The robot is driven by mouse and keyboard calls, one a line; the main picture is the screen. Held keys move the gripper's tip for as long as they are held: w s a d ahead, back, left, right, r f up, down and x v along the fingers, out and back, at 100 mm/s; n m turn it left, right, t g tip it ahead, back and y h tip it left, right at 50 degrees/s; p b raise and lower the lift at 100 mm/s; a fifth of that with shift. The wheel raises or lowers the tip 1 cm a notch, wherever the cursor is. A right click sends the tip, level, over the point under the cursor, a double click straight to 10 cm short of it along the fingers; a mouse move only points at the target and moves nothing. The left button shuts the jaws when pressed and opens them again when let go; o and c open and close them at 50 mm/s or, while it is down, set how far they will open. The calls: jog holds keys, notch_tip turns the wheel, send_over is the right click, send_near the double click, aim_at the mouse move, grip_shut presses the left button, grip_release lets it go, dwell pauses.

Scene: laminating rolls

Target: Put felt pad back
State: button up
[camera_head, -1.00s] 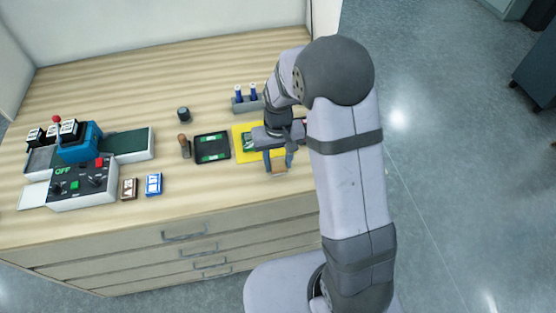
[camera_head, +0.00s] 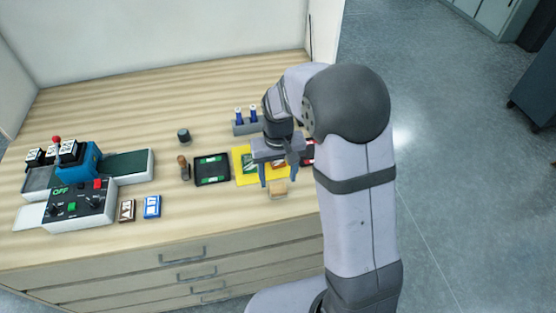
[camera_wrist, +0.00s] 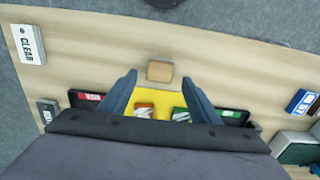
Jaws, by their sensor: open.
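A small tan block (camera_head: 278,189), which looks like the felt pad, lies on the wooden table near its front edge, in front of the yellow mat (camera_head: 239,172). In the wrist view the tan block (camera_wrist: 160,71) lies flat just beyond and between my fingertips, with clear space around it. My gripper (camera_head: 277,180) is open and empty, pointing down above the mat's front edge. Its two fingers (camera_wrist: 158,84) also show in the wrist view, apart from the block. The yellow mat (camera_wrist: 160,98) carries orange and green pieces, partly hidden by my gripper.
A black tray (camera_head: 212,181) with green-marked items is left of the mat. A rack (camera_head: 246,129) with blue-topped bottles stands behind. A brown-handled tool (camera_head: 184,168), a dark cylinder (camera_head: 184,135), two small boxes and a control panel (camera_head: 78,205) are further left. A CLEAR sign (camera_wrist: 28,44) lies right.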

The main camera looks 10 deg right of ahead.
aim_at(278, 188)
notch_tip(278, 188, up, 8)
jog(key=b, duration=0.1)
jog(key=s+d+f, duration=0.1)
jog(key=s+f, duration=0.2)
jog(key=s, duration=0.6)
jog(key=s+d+f, duration=0.2)
jog(key=s+f, duration=0.1)
jog(key=s, duration=0.5)
jog(key=shift+s+f, duration=0.2)
jog(key=shift+s, duration=0.15)
